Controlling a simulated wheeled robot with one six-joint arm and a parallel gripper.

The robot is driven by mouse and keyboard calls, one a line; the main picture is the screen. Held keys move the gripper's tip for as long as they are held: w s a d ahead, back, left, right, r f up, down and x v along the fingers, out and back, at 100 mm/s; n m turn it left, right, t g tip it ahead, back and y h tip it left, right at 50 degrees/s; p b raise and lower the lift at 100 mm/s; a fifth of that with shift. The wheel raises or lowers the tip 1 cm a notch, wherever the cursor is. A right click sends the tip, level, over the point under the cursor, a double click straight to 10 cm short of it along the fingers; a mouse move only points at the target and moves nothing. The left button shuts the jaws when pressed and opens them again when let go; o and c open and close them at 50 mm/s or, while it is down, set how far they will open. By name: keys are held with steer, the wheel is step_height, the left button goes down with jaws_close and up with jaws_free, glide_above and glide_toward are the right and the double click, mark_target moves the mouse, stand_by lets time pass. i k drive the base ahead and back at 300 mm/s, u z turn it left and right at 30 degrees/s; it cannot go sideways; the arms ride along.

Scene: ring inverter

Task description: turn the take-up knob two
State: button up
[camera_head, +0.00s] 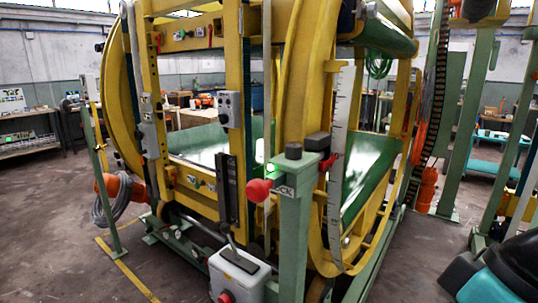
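Several knob-like parts show on the yellow ring inverter (296,85), and I cannot tell which is take-up knob two. A red knob (259,190) sticks out left from the top of a green post (294,235). A smaller red handle (329,162) is beside a white ruler-like scale (338,150), right of the post. My gripper is not in view, and nothing is seen touching these parts.
A thin green stand (104,175) and yellow floor lines are at left. A teal and black shape fills the lower right corner.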

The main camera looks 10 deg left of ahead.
mark_target(345, 242)
steer(key=k, duration=0.5)
steer(key=u, duration=2)
steer(key=i, duration=1.2)
steer(key=z, duration=2.35)
steer(key=i, duration=0.5)
steer(key=u, duration=0.1)
